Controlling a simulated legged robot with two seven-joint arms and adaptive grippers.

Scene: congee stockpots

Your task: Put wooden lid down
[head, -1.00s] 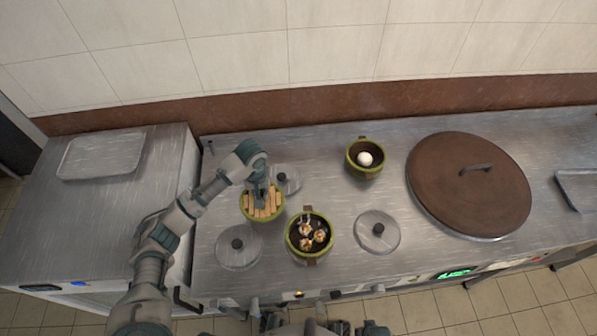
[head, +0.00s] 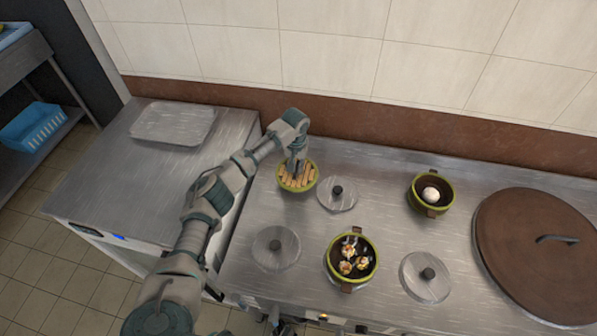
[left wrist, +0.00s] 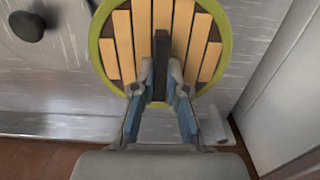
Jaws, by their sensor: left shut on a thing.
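The wooden lid (head: 297,180) is round, with pale slats, a green rim and a dark bar handle. It is at the back left of the steel counter in the head view. My left gripper (head: 296,158) is above it, shut on its handle. The left wrist view shows the fingers (left wrist: 160,75) on either side of the dark handle, with the slatted lid (left wrist: 125,45) beyond them. I cannot tell whether the lid touches the counter. My right gripper is not in view.
Clear lids with black knobs lie on the counter (head: 320,240): back (head: 337,204), left (head: 275,258) and front right (head: 425,287). A green pot (head: 352,285) holds food pieces; another (head: 431,209) holds a white ball. A large brown lid (head: 530,270) is right. A tray (head: 172,122) lies left.

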